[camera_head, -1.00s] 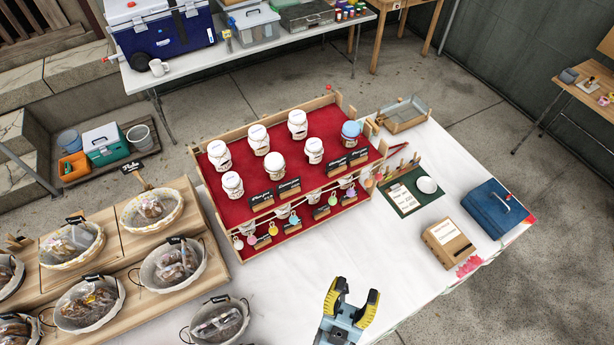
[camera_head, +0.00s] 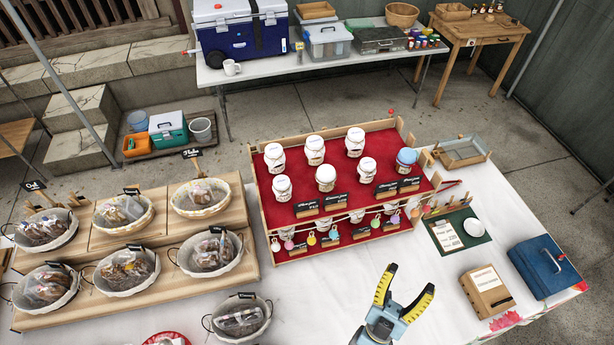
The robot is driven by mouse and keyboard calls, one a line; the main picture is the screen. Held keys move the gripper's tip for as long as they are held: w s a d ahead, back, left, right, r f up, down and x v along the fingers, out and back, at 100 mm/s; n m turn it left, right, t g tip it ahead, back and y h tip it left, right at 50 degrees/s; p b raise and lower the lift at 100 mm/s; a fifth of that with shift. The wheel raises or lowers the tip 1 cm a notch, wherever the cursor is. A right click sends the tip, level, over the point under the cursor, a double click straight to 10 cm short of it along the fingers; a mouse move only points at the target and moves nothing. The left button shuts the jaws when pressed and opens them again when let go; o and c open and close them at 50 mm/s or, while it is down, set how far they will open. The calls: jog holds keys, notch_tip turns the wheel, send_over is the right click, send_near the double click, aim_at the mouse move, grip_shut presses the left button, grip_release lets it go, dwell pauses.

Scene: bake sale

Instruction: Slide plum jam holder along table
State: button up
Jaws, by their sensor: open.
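Small black sign holders on wooden blocks stand in front of the jars on the red rack (camera_head: 283,235). They form a left pair, with one holder (camera_head: 306,209) beside another (camera_head: 335,202), and a right pair, with one holder (camera_head: 386,190) beside another (camera_head: 409,185). Their lettering is too small to read, so I cannot tell which is for plum jam. My gripper (camera_head: 409,281) is open and empty, fingers pointing up in the picture, in front of the rack's right part and apart from it.
White-lidded jars (camera_head: 326,178) and one blue-lidded jar (camera_head: 406,161) stand behind the holders. Colored tags hang along the lower tier. Baskets (camera_head: 209,254) fill the left. A wooden box (camera_head: 487,291) and blue case (camera_head: 543,266) are right. White tablecloth (camera_head: 330,300) is bare around my gripper.

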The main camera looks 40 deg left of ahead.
jog(key=w+a+f+m+g, duration=0.1)
jog(key=w+a+f+g, duration=0.5)
jog(key=w, duration=0.7)
jog(key=w+a+f+m+g+h+b, duration=0.1)
jog(key=w+a+f+g, duration=0.3)
jog(key=w+a, duration=0.7)
jog(key=w+a+f+m+g, duration=0.1)
jog(key=w+a+f+g, duration=0.4)
jog(key=w, duration=1.1)
jog(key=s+a+m+g+h, duration=0.1)
jog(key=s+a+g, duration=0.1)
jog(key=a, duration=0.1)
jog(key=s+a+m+g+h, duration=0.1)
jog(key=s+a+g, duration=0.2)
jog(key=s+a+m+g, duration=0.2)
jog(key=s+a, duration=0.1)
jog(key=shift+s+r+g+h+b, duration=0.15)
jog(key=shift+g+h+b, duration=0.15)
jog(key=shift+g+h, duration=0.1)
jog(key=s+a+r+g, duration=0.2)
jog(key=s, duration=0.5)
jog(key=s+a+r+m+g+h, duration=0.1)
jog(key=s+a+r+g, duration=0.1)
jog(key=s, duration=0.5)
jog(key=s+a+r+g, duration=0.2)
jog(key=s, duration=0.5)
jog(key=shift+g, duration=0.4)
